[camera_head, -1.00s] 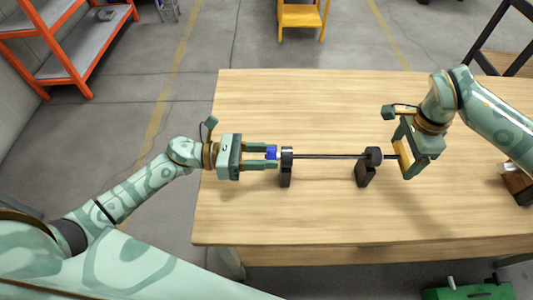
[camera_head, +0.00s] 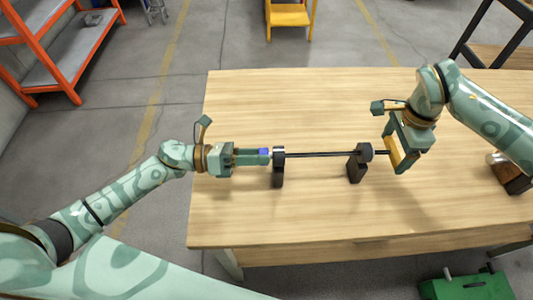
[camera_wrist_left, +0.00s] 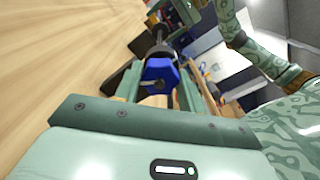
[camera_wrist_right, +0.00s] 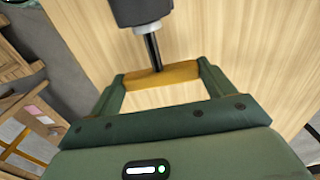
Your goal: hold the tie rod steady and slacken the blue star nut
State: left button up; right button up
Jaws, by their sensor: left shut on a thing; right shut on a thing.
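The blue star nut (camera_head: 264,152) sits at the left end of the dark tie rod (camera_head: 320,155). My left gripper (camera_head: 267,157) is shut on the nut. In the left wrist view the nut (camera_wrist_left: 160,73) shows between the two green fingers. The rod runs level through two dark upright supports, a left one (camera_head: 278,168) and a right one (camera_head: 357,166). My right gripper (camera_head: 391,153) is shut on the rod's right end.
The supports stand on a wooden table (camera_head: 300,215) with clear room in front of and behind the rod. A dark brown block (camera_head: 513,178) lies at the table's right side. An orange shelf (camera_head: 65,55) and a green box (camera_head: 468,287) are off the table.

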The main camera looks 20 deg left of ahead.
pick_arm(q)
jog(key=shift+a+n, duration=0.1)
jog(key=shift+n, duration=0.5)
jog(key=o, duration=1)
jog(key=v, duration=1.2)
jog(key=shift+w, duration=0.1)
